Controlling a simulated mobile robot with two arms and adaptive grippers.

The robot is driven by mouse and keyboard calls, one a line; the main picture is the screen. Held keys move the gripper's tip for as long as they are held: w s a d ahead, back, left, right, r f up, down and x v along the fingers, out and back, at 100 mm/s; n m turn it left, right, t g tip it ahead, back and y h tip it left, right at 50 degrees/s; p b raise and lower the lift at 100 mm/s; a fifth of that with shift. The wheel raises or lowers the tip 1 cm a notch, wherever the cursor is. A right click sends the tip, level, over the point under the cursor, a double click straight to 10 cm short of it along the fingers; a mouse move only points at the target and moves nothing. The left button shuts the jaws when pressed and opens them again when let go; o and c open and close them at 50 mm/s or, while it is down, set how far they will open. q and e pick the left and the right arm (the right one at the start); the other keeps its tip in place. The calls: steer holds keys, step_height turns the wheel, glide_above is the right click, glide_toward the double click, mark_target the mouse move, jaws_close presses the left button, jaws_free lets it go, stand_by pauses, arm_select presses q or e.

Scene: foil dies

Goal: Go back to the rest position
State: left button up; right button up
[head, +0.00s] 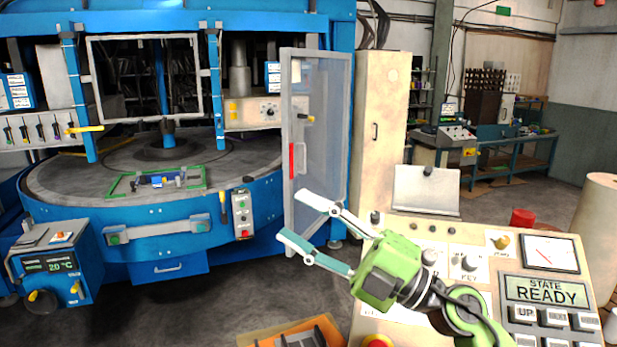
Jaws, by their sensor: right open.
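My right gripper (298,222) is open and empty in the head view. Its green body and dark wrist stretch over the left part of the control panel (452,236). Its two fingers point left, in front of the lower part of an open clear door (320,130). I cannot tell whether a finger touches the door. My left gripper is not in view.
A blue press with a round table (60,185) stands at left. A green frame (155,181) lies on it. The panel display (545,290) reads STATE READY. An orange tray (262,338) is at the bottom.

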steer(key=w+d+f+m+t+h, duration=0.2)
steer(key=d+f+m+t+h, duration=0.4)
steer(key=d+m+h, duration=0.45)
steer(key=w+d+f+m+t+h, duration=0.2)
steer(key=d+f+m+t+h, duration=0.5)
steer(key=m, duration=0.6)
steer(key=s+d+f+m+g+h, duration=0.2)
steer(key=s+d+f+g, duration=0.15)
steer(key=f, duration=0.45)
steer(key=s+d+f+m+g+h, duration=0.2)
steer(key=s+f+g, duration=0.15)
steer(key=f, duration=0.55)
steer(key=s+a+f+g+y, duration=0.1)
steer(key=s+f+g, duration=0.5)
steer(key=s+f, duration=0.45)
steer(key=s+a+f+g, duration=0.1)
steer(key=s+f+g, duration=0.5)
steer(key=s, duration=0.8)
step_height(320, 180, down, 34)
steer(key=s+b, duration=0.2)
steer(key=b, duration=0.4)
steer(key=s+d+f+g+b, duration=0.1)
steer(key=s+d+f+b, duration=0.2)
steer(key=s+f, duration=1.3)
step_height(320, 180, down, 3)
steer(key=shift+s+f+g+b, duration=0.1)
steer(key=shift+s+g+b, duration=0.2)
steer(key=shift+g+b, duration=0.15)
